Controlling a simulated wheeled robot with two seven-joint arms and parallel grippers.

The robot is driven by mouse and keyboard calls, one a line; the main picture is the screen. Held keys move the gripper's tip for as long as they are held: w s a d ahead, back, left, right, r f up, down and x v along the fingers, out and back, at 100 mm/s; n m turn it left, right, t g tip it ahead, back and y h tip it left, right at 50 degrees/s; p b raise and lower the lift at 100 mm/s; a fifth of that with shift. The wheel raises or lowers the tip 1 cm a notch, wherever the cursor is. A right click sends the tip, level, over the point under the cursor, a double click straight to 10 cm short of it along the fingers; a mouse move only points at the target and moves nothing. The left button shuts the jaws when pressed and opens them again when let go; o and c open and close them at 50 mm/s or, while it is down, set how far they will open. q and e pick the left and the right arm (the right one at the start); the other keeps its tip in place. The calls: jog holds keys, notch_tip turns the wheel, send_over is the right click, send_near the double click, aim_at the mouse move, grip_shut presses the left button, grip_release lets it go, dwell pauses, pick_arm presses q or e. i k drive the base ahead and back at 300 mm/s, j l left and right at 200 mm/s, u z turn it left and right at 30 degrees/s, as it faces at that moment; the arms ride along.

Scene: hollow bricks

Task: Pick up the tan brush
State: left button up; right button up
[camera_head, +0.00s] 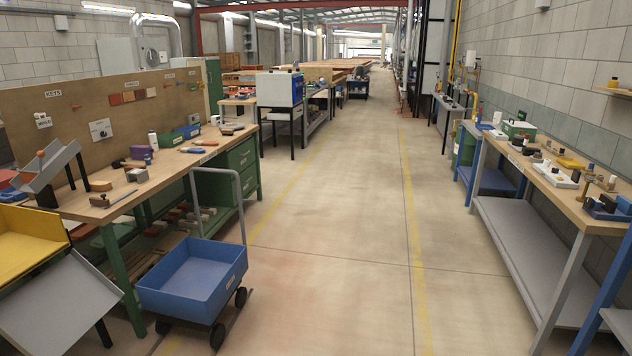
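Neither of my grippers shows in the head view. I cannot pick out a tan brush with certainty at this distance. A small tan-brown block-like item (100,186) lies on the left workbench (165,172).
A blue cart (192,282) on black wheels stands against the left bench's front. A yellow bin (30,240) and a grey sloped panel (68,308) are at the lower left. The right workbench (560,190) holds many small items. The aisle floor (330,240) between is clear.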

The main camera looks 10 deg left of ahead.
aim_at(225, 132)
jog(key=i+u, duration=0.1)
jog(key=i, duration=1.55)
jog(key=i+j+z, duration=0.2)
jog(key=i, duration=1.5)
jog(key=i+u, duration=0.35)
jog(key=i, duration=0.25)
jog(key=i+u, duration=0.4)
jog(key=i, duration=0.15)
jog(key=i+l+u, duration=0.35)
jog(key=i, duration=0.2)
jog(key=i+l+u, duration=0.1)
jog(key=i+u, duration=0.2)
jog(key=i, duration=0.7)
